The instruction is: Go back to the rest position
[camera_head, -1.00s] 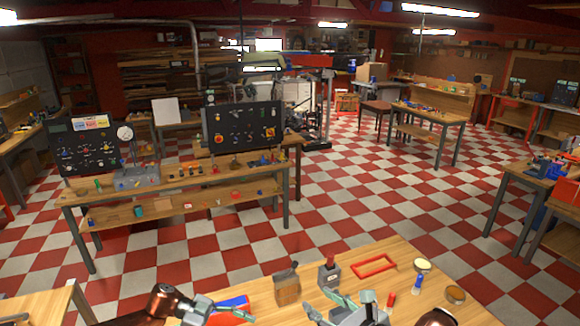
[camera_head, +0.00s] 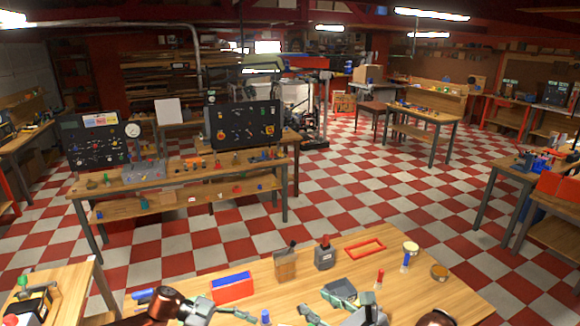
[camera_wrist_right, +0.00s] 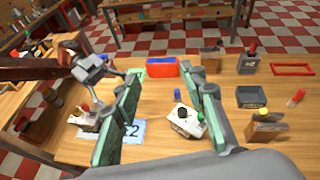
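My right gripper (camera_head: 338,306) is at the bottom of the head view, over the near part of the wooden table (camera_head: 445,283). Its two green-padded fingers are wide apart in the right wrist view (camera_wrist_right: 163,118), with nothing gripped between them. Beyond and below the gap, a white block with a dark top (camera_wrist_right: 186,121) and a blue piece (camera_wrist_right: 177,93) are on the table. My left gripper (camera_head: 222,309) is at the lower left of the head view, near the red and blue bin (camera_head: 232,290). Its fingers look spread and empty; it also shows in the right wrist view (camera_wrist_right: 98,70).
The table holds a dark tray (camera_head: 340,289), a wooden block (camera_head: 284,266), a grey block (camera_head: 325,257), a red frame (camera_head: 365,249) and small round pieces. Another table (camera_head: 75,285) stands at left.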

